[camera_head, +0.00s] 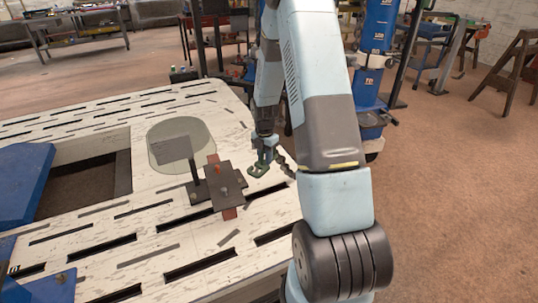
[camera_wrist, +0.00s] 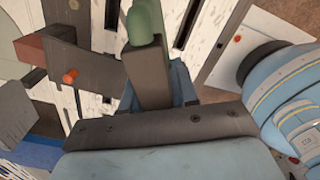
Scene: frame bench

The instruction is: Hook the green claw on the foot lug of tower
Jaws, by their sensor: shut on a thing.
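My gripper (camera_head: 265,150) hangs above the right side of the bench, shut on the green claw (camera_head: 259,170). In the wrist view, the claw's rounded green end (camera_wrist: 146,20) shows past a dark grey finger; the rest of the claw is hidden there. Left of the claw in the head view stands a dark fixture (camera_head: 225,186) with a short black post, red ends and an orange knob, probably the tower. Its dark plate (camera_wrist: 92,70) also shows left of my gripper in the wrist view. The claw looks apart from it. I cannot make out the foot lug.
The pale slotted bench top (camera_head: 130,225) has a rectangular opening (camera_head: 95,170) at left, with blue parts (camera_head: 22,180) beside it. A greenish rounded patch (camera_head: 180,142) lies behind the fixture. A blue column (camera_head: 377,55) stands beyond the bench.

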